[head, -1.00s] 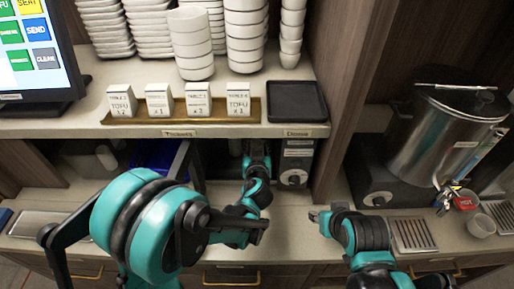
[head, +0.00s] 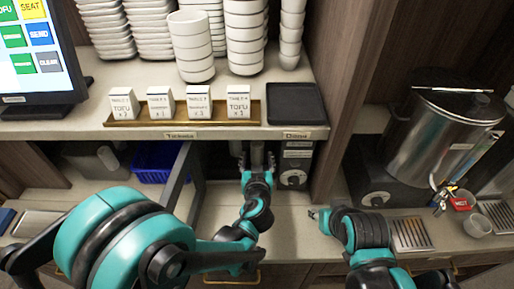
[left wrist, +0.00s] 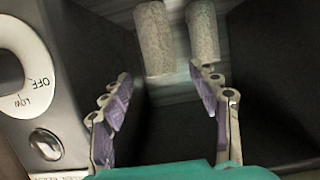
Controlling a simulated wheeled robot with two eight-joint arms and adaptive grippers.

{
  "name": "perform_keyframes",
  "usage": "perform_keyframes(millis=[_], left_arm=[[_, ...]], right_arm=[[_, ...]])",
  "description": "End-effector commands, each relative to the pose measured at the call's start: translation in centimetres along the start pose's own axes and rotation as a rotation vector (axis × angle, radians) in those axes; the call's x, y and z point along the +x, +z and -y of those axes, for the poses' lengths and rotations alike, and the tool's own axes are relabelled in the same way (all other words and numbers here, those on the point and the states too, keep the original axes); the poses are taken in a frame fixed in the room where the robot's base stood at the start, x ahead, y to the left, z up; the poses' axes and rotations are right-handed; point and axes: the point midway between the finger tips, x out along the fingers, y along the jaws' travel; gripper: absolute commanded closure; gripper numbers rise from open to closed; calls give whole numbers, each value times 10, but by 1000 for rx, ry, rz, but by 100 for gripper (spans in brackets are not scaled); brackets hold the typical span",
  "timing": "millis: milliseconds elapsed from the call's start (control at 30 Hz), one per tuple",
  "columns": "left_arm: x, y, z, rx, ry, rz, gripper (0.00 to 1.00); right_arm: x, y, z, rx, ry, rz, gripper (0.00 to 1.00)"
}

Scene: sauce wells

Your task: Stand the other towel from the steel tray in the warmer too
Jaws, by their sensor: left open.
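The warmer (head: 295,165) is a dark box under the shelf with a dial on its right front. Its door (head: 178,192) stands open to the left. Two pale rolled towels, one at left (left wrist: 155,38) and one at right (left wrist: 203,32), stand side by side inside it in the left wrist view. My left gripper (head: 257,158) is at the warmer's opening, its fingers open and empty, just short of the towels. It also shows in the left wrist view (left wrist: 165,100). The steel tray (head: 36,223) lies at the far left; no towel shows on it. My right gripper (head: 316,214) is right of the warmer; its jaw state is unclear.
A blue bin (head: 153,162) sits behind the open door. The shelf (head: 80,128) above carries bowls, a screen and tofu cards. A steel urn (head: 440,140) and a drip tray (head: 411,234) are at the right. The counter before the warmer is clear.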

Motion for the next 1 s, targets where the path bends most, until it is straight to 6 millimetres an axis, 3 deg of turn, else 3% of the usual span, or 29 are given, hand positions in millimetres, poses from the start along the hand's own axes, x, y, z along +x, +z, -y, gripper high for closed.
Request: perform_keyframes(millis=[100, 300, 1000], left_arm=[[-24, -2, 0, 1, 2, 0, 39], [-46, -1, 0, 0, 1, 0, 39], [-49, 0, 0, -1, 0, 0, 39]], right_arm=[[-5, -4, 0, 0, 0, 0, 60], [-8, -6, 0, 0, 0, 0, 60], [-8, -6, 0, 0, 0, 0, 60]])
